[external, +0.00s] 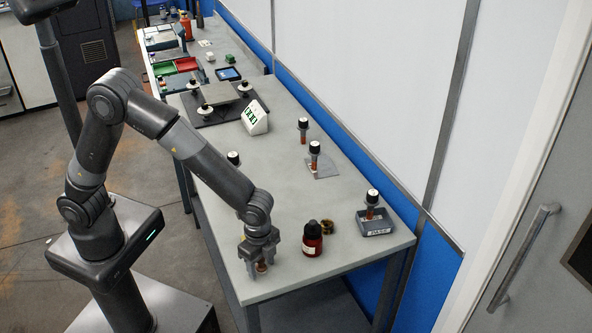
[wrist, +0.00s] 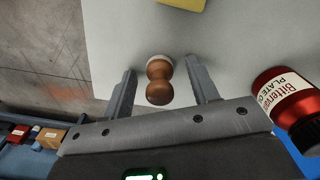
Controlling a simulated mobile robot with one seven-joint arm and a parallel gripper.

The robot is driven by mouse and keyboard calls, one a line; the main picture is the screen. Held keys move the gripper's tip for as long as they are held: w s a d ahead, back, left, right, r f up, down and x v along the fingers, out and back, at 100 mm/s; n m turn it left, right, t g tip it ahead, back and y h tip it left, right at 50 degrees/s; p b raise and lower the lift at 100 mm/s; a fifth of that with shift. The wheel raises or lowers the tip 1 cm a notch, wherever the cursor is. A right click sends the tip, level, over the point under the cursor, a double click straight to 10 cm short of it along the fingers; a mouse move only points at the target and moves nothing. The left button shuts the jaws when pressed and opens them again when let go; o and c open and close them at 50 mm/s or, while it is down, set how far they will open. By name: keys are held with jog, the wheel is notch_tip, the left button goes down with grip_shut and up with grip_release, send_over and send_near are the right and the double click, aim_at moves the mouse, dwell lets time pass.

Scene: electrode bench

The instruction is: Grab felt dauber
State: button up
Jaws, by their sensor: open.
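The felt dauber (wrist: 160,85) has a turned wooden handle and a pale base. It stands on the bench near the front edge. In the wrist view it is between my two open fingers, with a gap on each side. My gripper (wrist: 160,69) is open and empty. In the external view my gripper (external: 256,270) points down over the near corner of the bench, and the dauber (external: 261,267) shows partly between its fingers. The rest of the dauber is hidden there by the gripper.
A red bottle with a black cap (external: 312,241) stands right of my gripper, also in the wrist view (wrist: 284,92). A brass cup (external: 328,227) and a dark tray (external: 378,231) are beyond it. A yellow object (wrist: 183,4) shows at the wrist view's top. Several black-capped pieces stand farther back.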

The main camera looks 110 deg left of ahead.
jog(key=c, duration=1)
jog(key=shift+r, duration=0.1)
jog(key=shift+c, duration=0.2)
